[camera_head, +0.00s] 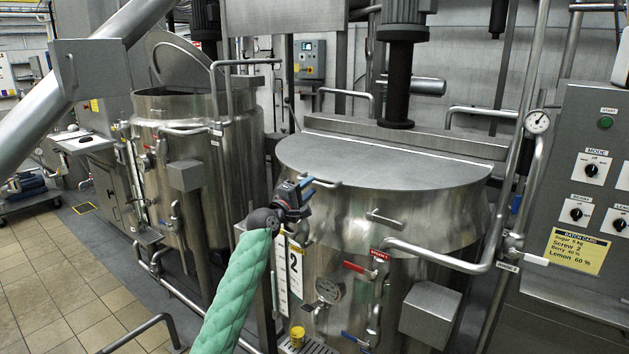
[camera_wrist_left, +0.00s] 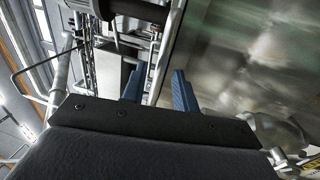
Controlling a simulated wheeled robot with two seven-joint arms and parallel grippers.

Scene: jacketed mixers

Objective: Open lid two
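Mixer two (camera_head: 410,275) is the steel vessel with a "2" plate on its front. Its flat grey lid (camera_head: 390,160) is down and shut. A bar handle (camera_head: 322,182) sits at the lid's left front edge, and another handle (camera_head: 385,218) is on the front wall. My left gripper (camera_head: 311,187) is at the left front of the lid, beside the left handle. In the left wrist view its blue fingers (camera_wrist_left: 158,88) are apart, with the steel wall to their right. I cannot tell whether the handle lies between them. My right gripper is not in view.
Another mixer (camera_head: 180,135) stands at the left with its lid (camera_head: 178,62) raised. A bent pipe (camera_head: 440,258) crosses in front of mixer two. A control panel (camera_head: 590,170) stands at the right. Tiled floor (camera_head: 50,290) is open at the lower left.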

